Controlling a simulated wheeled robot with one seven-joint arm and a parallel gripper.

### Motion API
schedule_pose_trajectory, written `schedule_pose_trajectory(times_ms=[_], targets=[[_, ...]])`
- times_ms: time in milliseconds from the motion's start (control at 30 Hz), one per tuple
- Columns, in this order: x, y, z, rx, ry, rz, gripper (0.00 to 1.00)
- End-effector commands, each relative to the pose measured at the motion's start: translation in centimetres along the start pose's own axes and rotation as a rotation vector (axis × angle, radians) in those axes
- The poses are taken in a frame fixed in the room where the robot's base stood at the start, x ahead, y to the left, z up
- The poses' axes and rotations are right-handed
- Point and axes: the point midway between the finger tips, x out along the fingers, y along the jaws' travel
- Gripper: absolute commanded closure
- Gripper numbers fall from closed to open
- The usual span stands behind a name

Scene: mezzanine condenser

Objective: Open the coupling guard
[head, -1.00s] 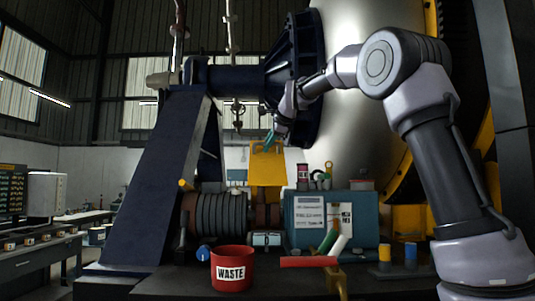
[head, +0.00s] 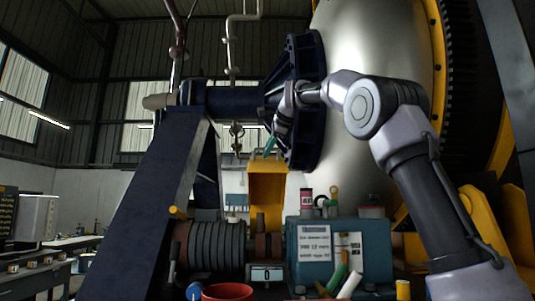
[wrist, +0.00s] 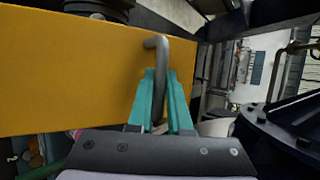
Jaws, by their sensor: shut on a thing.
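The coupling guard (head: 267,188) is a yellow panel standing raised, upright or nearly so, behind the rusty-brown coupling (head: 262,245). In the wrist view the guard's yellow face (wrist: 70,75) fills the left side, with a grey bent bar handle (wrist: 158,46) at its edge. My gripper (head: 270,145) is at the guard's top edge in the head view. In the wrist view its teal fingers (wrist: 159,88) are shut on the handle, one on each side. The guard's hinge is not clearly visible.
A teal box (head: 325,240) with paper labels and cans on top stands right of the coupling. A ribbed drum (head: 212,245) is on the left. A red bin (head: 227,292) is in front. A dark bolted flange (head: 303,100) is close to my gripper's right.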

Motion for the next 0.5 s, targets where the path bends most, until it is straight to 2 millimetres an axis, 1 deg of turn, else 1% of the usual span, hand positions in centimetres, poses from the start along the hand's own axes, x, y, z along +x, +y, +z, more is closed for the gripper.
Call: schedule_pose_trajectory(times_ms=[300,333,367,400,500], targets=[[-0.06,-0.11,-0.09,-0.001,0.002,-0.003,1.0],[-0.06,-0.1,-0.09,-0.001,0.002,-0.003,0.79],[-0.06,-0.1,-0.09,-0.001,0.002,-0.003,0.67],[-0.05,-0.09,-0.08,-0.001,0.002,-0.003,0.53],[-0.04,-0.07,-0.06,-0.001,0.001,-0.002,0.53]])
